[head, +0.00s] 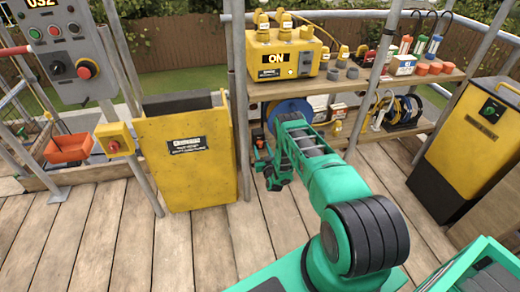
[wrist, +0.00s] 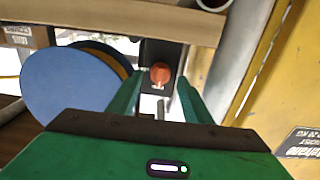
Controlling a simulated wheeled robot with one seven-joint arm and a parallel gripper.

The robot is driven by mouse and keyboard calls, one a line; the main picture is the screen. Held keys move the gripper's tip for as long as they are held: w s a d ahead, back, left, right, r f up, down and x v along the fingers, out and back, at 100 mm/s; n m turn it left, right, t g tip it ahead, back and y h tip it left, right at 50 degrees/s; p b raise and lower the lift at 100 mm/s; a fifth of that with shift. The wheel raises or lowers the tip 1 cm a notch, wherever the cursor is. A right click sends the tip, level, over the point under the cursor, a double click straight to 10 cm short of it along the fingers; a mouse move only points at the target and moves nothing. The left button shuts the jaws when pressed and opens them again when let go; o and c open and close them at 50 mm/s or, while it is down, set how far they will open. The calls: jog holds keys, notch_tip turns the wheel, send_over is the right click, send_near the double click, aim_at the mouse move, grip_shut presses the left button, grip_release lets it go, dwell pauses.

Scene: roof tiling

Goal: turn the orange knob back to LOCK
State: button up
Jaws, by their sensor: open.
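The orange knob (wrist: 160,74) shows in the wrist view on a dark upright plate (wrist: 155,52). Its lock marking is too small to read, and I cannot tell which way it is turned. My gripper (wrist: 160,92) is open, with one green finger on each side of the knob in the picture. I cannot tell whether the fingers touch it or are still short of it. In the head view my gripper (head: 273,180) is low beside the yellow bin, below a small orange spot (head: 259,143) that may be the knob.
A blue disc (wrist: 68,88) is close to the left of my gripper in the wrist view. A yellow bin (head: 187,155) stands left of my arm. A wooden shelf (head: 425,76) with tools is behind it. A yellow power box (head: 283,56) reads ON. Deck boards at left are clear.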

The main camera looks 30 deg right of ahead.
jog(key=shift+x, duration=0.9)
jog(key=c, duration=1)
jog(key=shift+c, duration=0.2)
